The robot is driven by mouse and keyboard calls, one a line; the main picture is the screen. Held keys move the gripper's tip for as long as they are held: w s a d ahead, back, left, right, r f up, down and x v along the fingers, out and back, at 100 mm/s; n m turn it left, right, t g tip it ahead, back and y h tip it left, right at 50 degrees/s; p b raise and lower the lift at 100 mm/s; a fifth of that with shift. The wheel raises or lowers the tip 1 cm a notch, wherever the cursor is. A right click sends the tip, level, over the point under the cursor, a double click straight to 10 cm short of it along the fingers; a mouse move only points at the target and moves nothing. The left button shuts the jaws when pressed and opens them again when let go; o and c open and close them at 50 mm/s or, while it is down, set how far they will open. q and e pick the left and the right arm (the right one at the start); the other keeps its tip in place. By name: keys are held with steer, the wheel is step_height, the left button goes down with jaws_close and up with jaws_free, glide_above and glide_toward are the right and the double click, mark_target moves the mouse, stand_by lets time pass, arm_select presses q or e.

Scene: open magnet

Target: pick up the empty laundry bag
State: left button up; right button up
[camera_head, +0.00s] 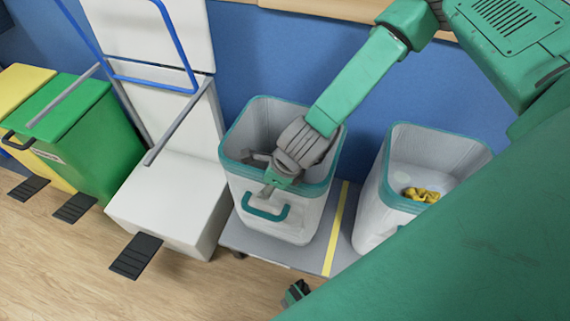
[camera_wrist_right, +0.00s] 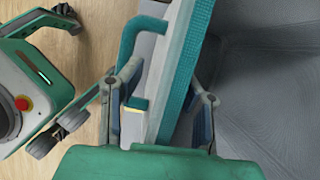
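The empty laundry bag (camera_head: 300,212) is the left of two white bags with teal rims, and I see nothing inside it. Its teal handle (camera_head: 265,210) is on the front. My right gripper (camera_head: 262,174) reaches down over the bag's front rim, just above the handle. In the right wrist view, the open fingers (camera_wrist_right: 165,88) stand either side of the teal rim (camera_wrist_right: 188,75), one outside and one on the grey inner side. A gap shows between fingers and rim. The handle also shows in the wrist view (camera_wrist_right: 130,45). I cannot make out my left gripper.
The other bag (camera_head: 375,205) holds a yellow cloth (camera_head: 421,194) and stands to the right. Both are on a grey platform (camera_head: 250,238) with a yellow stripe (camera_head: 337,230). A white pedal bin (camera_head: 170,195) and a green bin (camera_head: 95,135) stand left. A blue wall is behind.

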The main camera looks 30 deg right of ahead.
steer(key=shift+d+f, duration=0.2)
steer(key=shift+d, duration=0.4)
steer(key=shift+c, duration=0.8)
jaws_close()
steer(key=shift+a+r, duration=0.1)
steer(key=shift+a, duration=0.45)
